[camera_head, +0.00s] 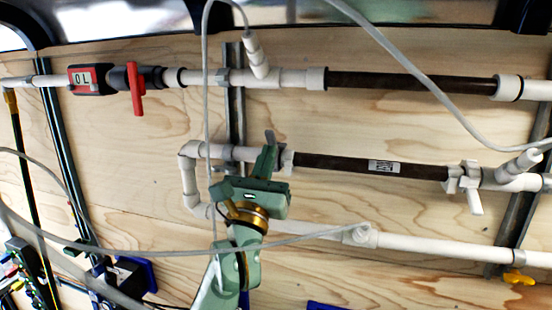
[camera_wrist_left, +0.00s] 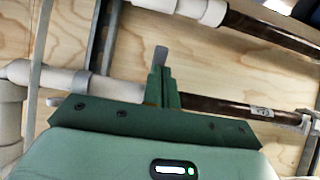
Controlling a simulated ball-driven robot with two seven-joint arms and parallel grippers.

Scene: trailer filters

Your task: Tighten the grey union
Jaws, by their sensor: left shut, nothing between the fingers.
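My left gripper (camera_head: 269,142) is shut and empty, its fingers pointing up in front of the middle white pipe. In the left wrist view the closed fingers (camera_wrist_left: 161,60) overlap the joint between the white pipe and the dark brown filter tube (camera_wrist_left: 225,107). I cannot tell whether they touch it. A light grey-white collar (camera_head: 288,161) shows just right of the fingers, at the left end of the lower dark tube (camera_head: 340,164). A winged light grey fitting (camera_head: 465,180) sits at that tube's right end. Which fitting is the grey union is not clear. My right gripper is not in view.
An upper dark tube (camera_head: 410,83) runs above, with a red-handled valve (camera_head: 136,88) and a red meter (camera_head: 88,79) to its left. A thin grey hose (camera_head: 206,120) hangs close left of my gripper. A lower white pipe (camera_head: 430,246) passes behind my arm.

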